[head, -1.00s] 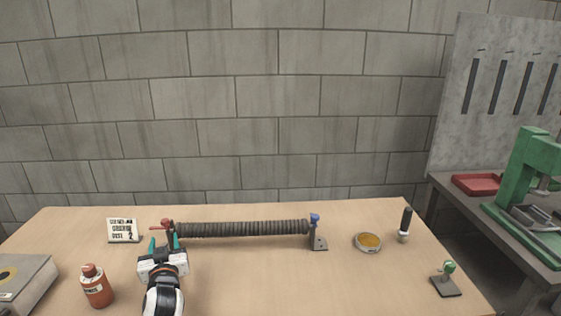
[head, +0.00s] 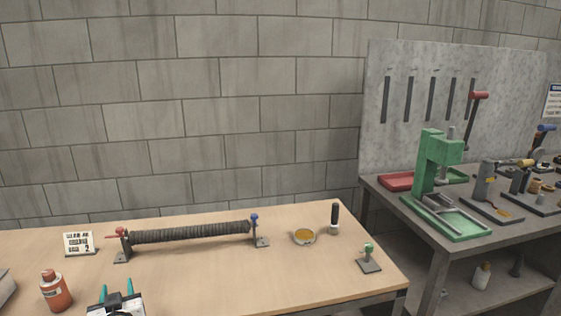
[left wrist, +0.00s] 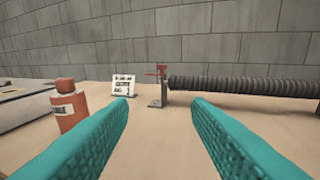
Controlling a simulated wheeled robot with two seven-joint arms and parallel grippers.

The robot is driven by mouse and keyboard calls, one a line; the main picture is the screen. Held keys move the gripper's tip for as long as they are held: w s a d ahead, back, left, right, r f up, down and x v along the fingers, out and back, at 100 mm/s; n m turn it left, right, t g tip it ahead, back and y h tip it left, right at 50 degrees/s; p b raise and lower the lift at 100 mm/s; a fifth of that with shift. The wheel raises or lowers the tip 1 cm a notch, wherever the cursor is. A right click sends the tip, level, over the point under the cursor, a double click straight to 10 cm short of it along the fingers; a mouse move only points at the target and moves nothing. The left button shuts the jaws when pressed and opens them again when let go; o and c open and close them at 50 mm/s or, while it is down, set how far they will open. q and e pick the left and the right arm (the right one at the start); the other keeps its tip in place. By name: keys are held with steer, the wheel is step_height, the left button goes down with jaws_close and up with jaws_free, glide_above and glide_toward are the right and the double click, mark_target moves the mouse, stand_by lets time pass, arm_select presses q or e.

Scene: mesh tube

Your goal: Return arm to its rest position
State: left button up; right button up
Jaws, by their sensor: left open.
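My left gripper (head: 117,293) is at the bottom left of the head view, low over the front of the wooden table (head: 200,285). Its two teal fingers are apart with nothing between them, as the left wrist view (left wrist: 160,112) also shows. The dark ribbed mesh tube (head: 190,232) lies level between two end stands, one with a red clamp (head: 121,232) and one with a blue knob (head: 254,218). The tube (left wrist: 240,86) is ahead and to the right in the left wrist view, apart from the fingers. My right gripper is not in view.
An orange-red bottle (head: 55,291) stands left of my gripper. A small sign (head: 78,243) stands behind it. A round tin (head: 304,236), a black-handled tool (head: 334,217) and a small green-topped stand (head: 369,259) are at the table's right. A grey bench with a green press (head: 432,175) stands beyond.

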arm_select(q)
steer(key=s+d+f+m+g+h, duration=0.2)
steer(key=s+d+f+g, duration=0.15)
steer(key=s+f, duration=0.35)
steer(key=s+d+f+m+g+h, duration=0.25)
steer(key=s+d+f, duration=0.25)
steer(key=s, duration=0.5)
steer(key=s+d+f+m+g+h, duration=0.1)
steer(key=s+d+g+h, duration=0.15)
steer(key=s+d, duration=0.45)
steer(key=s+d+f+m+g+h, duration=0.1)
steer(key=s+d+m+g+h, duration=0.15)
steer(key=s, duration=0.85)
step_height(320, 180, down, 26)
steer(key=g, duration=0.2)
steer(key=s+a+f+g+y, duration=0.1)
steer(key=s+a+f, duration=0.2)
steer(key=s+f, duration=1.2)
steer(key=shift+s+p, duration=0.45)
steer(key=shift+s, duration=0.6)
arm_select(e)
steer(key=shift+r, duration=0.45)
arm_select(q)
steer(key=shift+f, duration=0.1)
